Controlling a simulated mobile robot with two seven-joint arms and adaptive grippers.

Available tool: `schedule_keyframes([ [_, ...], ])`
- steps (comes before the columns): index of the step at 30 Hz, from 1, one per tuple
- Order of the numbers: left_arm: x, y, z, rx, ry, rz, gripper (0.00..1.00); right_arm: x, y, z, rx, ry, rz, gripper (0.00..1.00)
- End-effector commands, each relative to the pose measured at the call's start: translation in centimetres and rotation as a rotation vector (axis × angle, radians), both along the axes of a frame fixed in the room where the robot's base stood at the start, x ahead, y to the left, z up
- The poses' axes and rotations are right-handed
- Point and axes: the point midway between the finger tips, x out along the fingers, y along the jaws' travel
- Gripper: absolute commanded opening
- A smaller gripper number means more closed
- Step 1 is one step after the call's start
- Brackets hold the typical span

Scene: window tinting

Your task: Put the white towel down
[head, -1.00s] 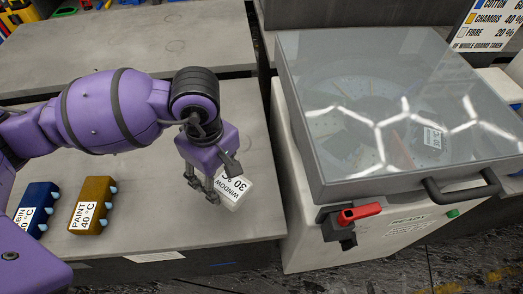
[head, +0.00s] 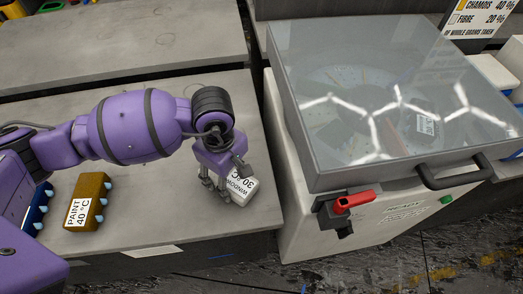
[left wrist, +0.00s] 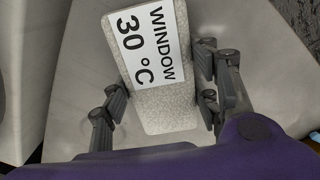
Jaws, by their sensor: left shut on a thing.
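The white towel (head: 241,190) is a pale block with a "WINDOW 30 °C" label. It is at the right end of the grey counter (head: 150,215). My left gripper (head: 217,187) points down and is shut on it. In the left wrist view the towel (left wrist: 165,112) lies between the two fingers of the gripper (left wrist: 162,92), label facing the camera. I cannot tell whether its underside touches the counter or is slightly above it. My right gripper is not in view.
A brown block labelled "PAINT 40 °C" (head: 88,203) and a partly hidden blue block (head: 38,208) stand at the left of the counter. Right of the counter is a white machine with a grey-framed glass lid (head: 350,75) and a red lever (head: 354,201). The counter between is clear.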

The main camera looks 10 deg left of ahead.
Motion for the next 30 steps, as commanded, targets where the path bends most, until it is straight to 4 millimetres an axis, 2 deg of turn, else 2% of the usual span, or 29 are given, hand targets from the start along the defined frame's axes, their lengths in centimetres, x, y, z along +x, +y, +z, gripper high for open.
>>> schedule_keyframes([
  [1,-0.1,0.0,-0.4,0.001,0.003,0.000,0.57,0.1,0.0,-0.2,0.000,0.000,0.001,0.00],
  [5,-0.1,0.0,-0.2,0.000,0.002,0.000,0.74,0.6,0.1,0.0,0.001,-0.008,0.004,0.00],
  [14,-0.1,0.0,-0.2,0.000,0.002,0.001,0.75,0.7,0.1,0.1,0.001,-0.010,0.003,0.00],
  [17,0.0,0.0,0.4,0.000,0.000,0.001,0.75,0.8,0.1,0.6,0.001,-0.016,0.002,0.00],
  [20,0.0,0.0,1.5,0.000,-0.001,0.001,0.75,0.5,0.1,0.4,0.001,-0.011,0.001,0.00],
  [30,0.1,0.0,8.7,0.001,-0.003,0.000,0.75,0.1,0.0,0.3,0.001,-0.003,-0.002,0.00],
])
